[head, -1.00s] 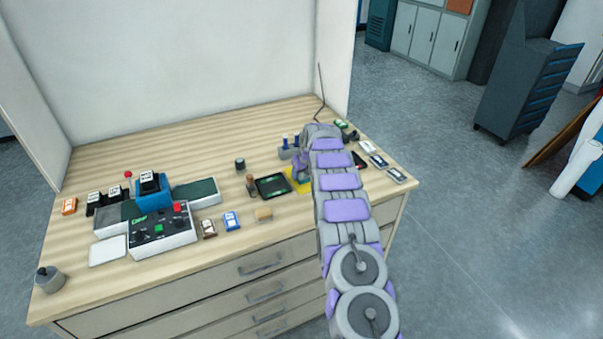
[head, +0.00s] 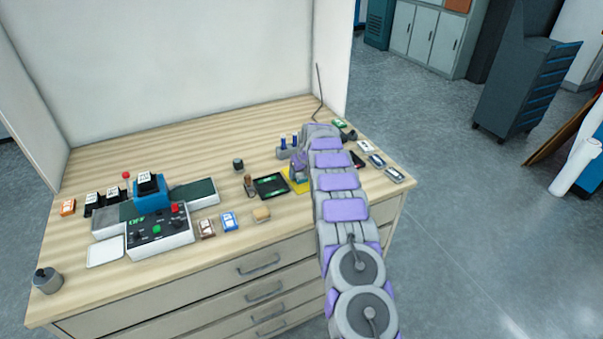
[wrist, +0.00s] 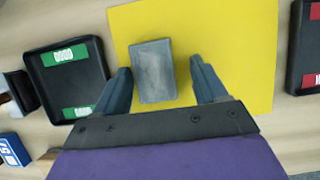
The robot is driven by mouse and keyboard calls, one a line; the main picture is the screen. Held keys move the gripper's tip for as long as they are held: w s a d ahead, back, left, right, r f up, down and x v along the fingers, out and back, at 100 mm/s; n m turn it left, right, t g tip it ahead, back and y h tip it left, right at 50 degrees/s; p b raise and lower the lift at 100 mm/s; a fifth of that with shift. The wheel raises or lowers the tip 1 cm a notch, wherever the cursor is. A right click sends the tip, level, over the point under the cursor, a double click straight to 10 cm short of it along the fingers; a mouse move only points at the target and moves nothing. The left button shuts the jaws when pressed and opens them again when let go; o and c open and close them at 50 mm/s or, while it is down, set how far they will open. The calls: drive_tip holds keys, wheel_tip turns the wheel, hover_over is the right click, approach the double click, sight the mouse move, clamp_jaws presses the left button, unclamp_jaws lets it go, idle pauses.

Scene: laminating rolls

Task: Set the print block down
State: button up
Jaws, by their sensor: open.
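The print block (wrist: 153,71) is a grey rectangular block in the wrist view. It lies on a yellow mat (wrist: 232,40), between the two fingers of my gripper (wrist: 163,84). The fingers are open, with a gap on each side of the block. In the head view, the yellow mat (head: 293,186) shows only in part at the left of my arm. My gripper (head: 299,169) is over it there, and the print block is hidden from the head camera.
A black tray with green labels (wrist: 80,60) is left of the mat in the wrist view, and a black tray with a red label (wrist: 303,70) is to the right.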

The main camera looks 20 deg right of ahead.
drive_tip(key=p+v, duration=0.3)
drive_tip(key=v, duration=0.9)
drive_tip(key=s+a+r+n+g, duration=0.1)
drive_tip(key=s+a+r+n, duration=0.3)
drive_tip(key=s+a+n, duration=0.3)
drive_tip(key=s+a+r+n+g+y, duration=0.1)
drive_tip(key=s+a+r+n, duration=0.4)
drive_tip(key=s, duration=0.4)
drive_tip(key=s+a+r+n+g, duration=0.1)
drive_tip(key=s+a+r+n, duration=0.4)
drive_tip(key=s, duration=0.4)
drive_tip(key=s+a+f+n+g, duration=0.1)
drive_tip(key=s+a+n, duration=0.1)
drive_tip(key=s+n, duration=0.7)
drive_tip(key=s+a+f+n+g+h, duration=0.1)
drive_tip(key=s+n, duration=0.8)
drive_tip(key=s, duration=1.5)
drive_tip(key=a+g, duration=0.1)
drive_tip(key=a, duration=0.1)
drive_tip(key=shift+a+f+n, duration=0.2)
drive_tip(key=shift+a+n, duration=0.05)
drive_tip(key=shift+n, duration=0.05)
